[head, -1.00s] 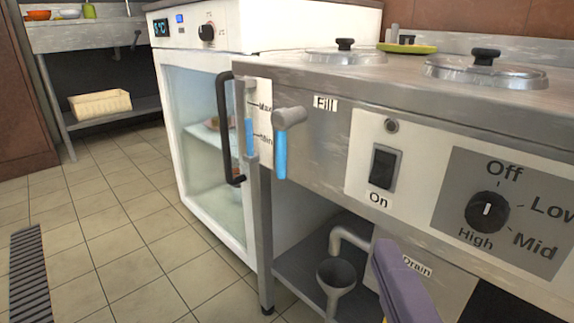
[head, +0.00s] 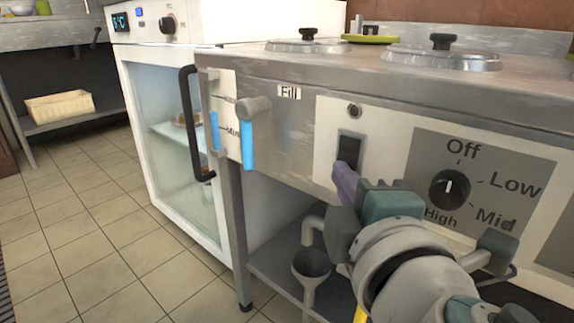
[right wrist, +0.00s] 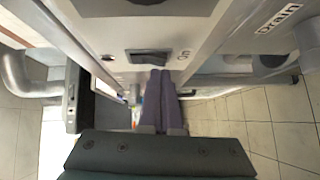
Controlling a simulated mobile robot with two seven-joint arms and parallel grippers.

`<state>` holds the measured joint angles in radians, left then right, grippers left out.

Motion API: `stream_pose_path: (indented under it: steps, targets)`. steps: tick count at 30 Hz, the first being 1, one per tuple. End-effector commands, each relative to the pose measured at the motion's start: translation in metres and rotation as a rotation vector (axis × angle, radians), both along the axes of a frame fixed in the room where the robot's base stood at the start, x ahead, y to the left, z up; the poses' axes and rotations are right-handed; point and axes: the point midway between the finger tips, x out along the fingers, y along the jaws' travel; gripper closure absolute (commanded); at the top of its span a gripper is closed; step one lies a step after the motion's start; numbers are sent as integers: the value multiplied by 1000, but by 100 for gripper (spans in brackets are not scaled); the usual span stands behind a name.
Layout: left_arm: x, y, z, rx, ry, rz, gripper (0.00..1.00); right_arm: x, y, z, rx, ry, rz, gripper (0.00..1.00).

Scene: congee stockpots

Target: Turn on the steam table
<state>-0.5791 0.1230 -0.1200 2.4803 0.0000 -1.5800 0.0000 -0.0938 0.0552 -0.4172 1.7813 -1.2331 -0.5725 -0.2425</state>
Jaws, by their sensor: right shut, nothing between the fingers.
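The steam table (head: 300,135) has a steel front with a white panel. On the panel is a black rocker switch (head: 349,148), partly hidden by my right gripper; its On label shows in the right wrist view beside the switch (right wrist: 148,57). My right gripper (head: 343,178) is shut and empty. Its purple fingertips (right wrist: 161,76) are at the switch's lower part; I cannot tell whether they touch it. A black dial (head: 449,188) sits right of the switch among Off, Low, Mid and High; its white mark stands roughly upright. My left gripper is not in view.
A grey-and-blue Fill handle (head: 247,135) sticks out left of the switch. A drain funnel (head: 311,264) stands below. A white glass-door cabinet (head: 160,100) with a black handle stands to the left. Lidded pots (head: 442,58) sit on top. The tiled floor at left is clear.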

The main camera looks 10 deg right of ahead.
Motion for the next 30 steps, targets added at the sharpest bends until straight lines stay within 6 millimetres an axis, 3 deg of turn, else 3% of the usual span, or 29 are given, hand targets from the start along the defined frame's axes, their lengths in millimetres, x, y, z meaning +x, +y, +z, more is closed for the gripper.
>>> stream_pose_path:
  steps: [13,18,21,30]
  targets:
    - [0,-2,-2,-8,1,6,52,3,-4,-1,-2,-1,0,100]
    - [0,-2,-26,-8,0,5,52,7,-9,-12,-50,-40,1,100]
    - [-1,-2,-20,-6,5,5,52,7,-9,-3,-57,-43,1,100]
    - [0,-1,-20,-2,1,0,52,10,-12,-4,-56,-44,1,100]
